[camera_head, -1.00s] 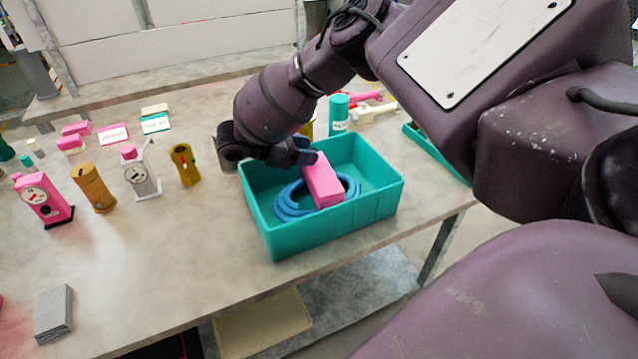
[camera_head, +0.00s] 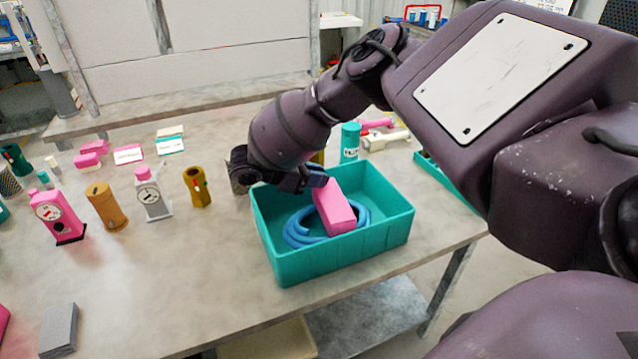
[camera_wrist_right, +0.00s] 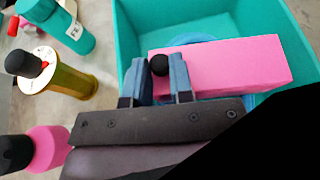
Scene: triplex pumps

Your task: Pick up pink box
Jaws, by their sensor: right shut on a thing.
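The pink box (camera_head: 336,212) is in the teal bin (camera_head: 345,256), tilted, over a coil of blue hose (camera_head: 298,236). Whether the box touches the hose I cannot tell. My left gripper is not in view.
The bin stands near the table's (camera_head: 180,270) front right edge. Pink, brown, grey and gold upright parts stand left of it. A teal cylinder (camera_head: 350,142) stands behind it. A grey block (camera_head: 59,330) lies at front left. The table's front middle is clear.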

